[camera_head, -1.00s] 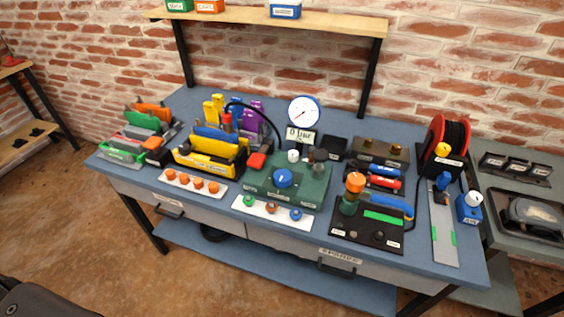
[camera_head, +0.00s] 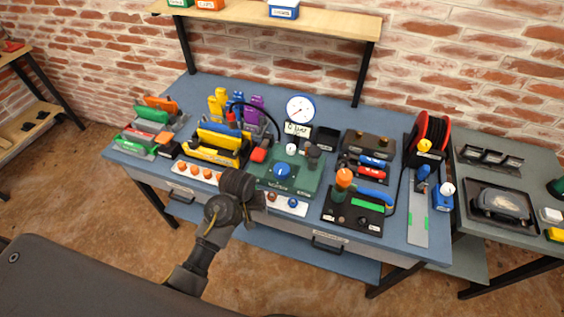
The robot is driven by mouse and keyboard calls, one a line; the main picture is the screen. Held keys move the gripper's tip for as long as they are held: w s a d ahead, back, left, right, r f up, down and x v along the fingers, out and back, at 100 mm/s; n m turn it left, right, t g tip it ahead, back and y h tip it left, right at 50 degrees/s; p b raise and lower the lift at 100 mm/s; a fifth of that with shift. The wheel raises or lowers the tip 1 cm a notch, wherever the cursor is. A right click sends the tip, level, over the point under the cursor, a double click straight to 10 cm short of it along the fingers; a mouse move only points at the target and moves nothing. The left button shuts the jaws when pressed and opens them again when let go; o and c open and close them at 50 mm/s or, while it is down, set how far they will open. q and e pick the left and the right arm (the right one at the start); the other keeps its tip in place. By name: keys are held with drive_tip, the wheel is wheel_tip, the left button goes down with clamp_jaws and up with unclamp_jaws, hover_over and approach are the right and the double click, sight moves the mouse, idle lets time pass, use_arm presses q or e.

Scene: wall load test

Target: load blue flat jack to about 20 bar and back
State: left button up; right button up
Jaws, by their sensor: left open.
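A green pump unit (camera_head: 300,184) with a blue knob (camera_head: 282,171) stands mid-table. Behind it are a round white dial gauge (camera_head: 300,108) and a small display (camera_head: 297,130) that seems to read 0 bar. A white strip in front carries a brown button (camera_head: 272,197) and a blue button (camera_head: 293,203); my arm hides its left end. A blue flat piece (camera_head: 220,129), possibly the blue flat jack, stands in a yellow holder (camera_head: 215,155). My left gripper (camera_head: 259,199) is open, near the bench's front edge, before the pump unit; its fingers are hard to make out. My right gripper is not in view.
A black board (camera_head: 347,217) with an orange-topped handle (camera_head: 344,178) lies right of the pump. A red-rimmed reel (camera_head: 430,132) and a small blue bottle (camera_head: 444,196) stand farther right. A strip with orange knobs (camera_head: 194,170) lies left of my gripper. A shelf (camera_head: 330,22) spans above.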

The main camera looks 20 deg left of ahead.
sight(282, 168)
use_arm(q)
drive_tip(key=w+d+r+n+g, duration=0.1)
drive_tip(key=w+d+r+n, duration=0.15)
drive_tip(key=w+r, duration=0.55)
drive_tip(key=w+d+r+n+g, duration=0.1)
drive_tip(key=w+d+r+n, duration=0.15)
drive_tip(key=w+r, duration=0.5)
drive_tip(key=f, duration=0.3)
drive_tip(key=w+f+p, duration=0.1)
drive_tip(key=f, duration=0.3)
drive_tip(key=f+p, duration=0.1)
drive_tip(key=f, duration=0.3)
drive_tip(key=shift+w+d+f, duration=0.2)
drive_tip(key=shift+w+d, duration=0.05)
drive_tip(key=shift+w, duration=0.15)
drive_tip(key=shift+f, duration=0.7)
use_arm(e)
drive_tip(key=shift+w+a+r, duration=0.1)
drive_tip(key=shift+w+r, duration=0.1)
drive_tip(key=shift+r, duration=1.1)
use_arm(q)
drive_tip(key=shift+c, duration=0.4)
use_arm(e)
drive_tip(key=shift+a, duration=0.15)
use_arm(q)
drive_tip(key=shift+c, duration=1.1)
drive_tip(key=c, duration=0.7)
drive_tip(key=shift+p, duration=0.3)
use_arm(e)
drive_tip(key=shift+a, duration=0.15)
